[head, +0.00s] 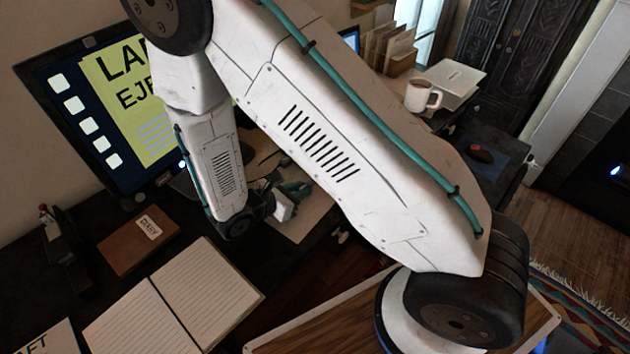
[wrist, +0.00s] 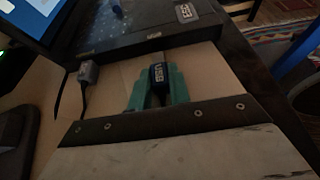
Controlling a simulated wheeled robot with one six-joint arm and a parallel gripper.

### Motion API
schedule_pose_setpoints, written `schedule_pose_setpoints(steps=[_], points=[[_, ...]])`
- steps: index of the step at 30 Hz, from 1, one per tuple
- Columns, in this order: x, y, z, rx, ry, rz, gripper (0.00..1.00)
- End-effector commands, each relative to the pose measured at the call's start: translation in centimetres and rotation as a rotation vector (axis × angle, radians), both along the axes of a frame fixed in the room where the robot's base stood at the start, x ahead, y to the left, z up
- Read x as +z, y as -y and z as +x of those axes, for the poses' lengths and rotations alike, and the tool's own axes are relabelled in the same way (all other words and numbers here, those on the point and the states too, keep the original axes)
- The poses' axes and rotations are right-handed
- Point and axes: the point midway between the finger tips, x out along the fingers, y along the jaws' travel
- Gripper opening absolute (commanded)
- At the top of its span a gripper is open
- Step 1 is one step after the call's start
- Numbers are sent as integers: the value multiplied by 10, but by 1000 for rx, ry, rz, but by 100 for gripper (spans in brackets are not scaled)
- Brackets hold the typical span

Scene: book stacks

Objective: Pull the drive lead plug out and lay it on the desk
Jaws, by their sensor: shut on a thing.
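In the wrist view, my gripper (wrist: 158,78) has its green fingers closed around a dark plug marked USB (wrist: 158,73). I cannot tell for sure that this is the drive lead plug. A pale strip shows between its far end and the dark device edge beyond. A grey plug (wrist: 88,74) with a dark cable sits to the left, at the edge of the dark device (wrist: 140,35). In the head view, my gripper (head: 293,190) is low over a pale board on the dark desk (head: 190,217); my arm hides part of this area, and the held piece is hard to make out.
A monitor (head: 105,115) stands at the left. A brown diary (head: 138,241) and an open notebook (head: 175,305) lie on the near desk. A white mug (head: 422,96) stands at the back right. Some bare dark desk shows between diary and gripper.

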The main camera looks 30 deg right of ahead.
Motion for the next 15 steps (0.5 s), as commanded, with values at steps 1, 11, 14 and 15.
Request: schedule_pose_setpoints(steps=[1, 11, 14, 15], points=[[0, -2, 0, 1, 0, 0, 0], [0, -15, -4, 1, 0, 0, 0], [0, -18, -6, 0, 1, 0, 0], [0, -20, -6, 0, 1, 0, 0]])
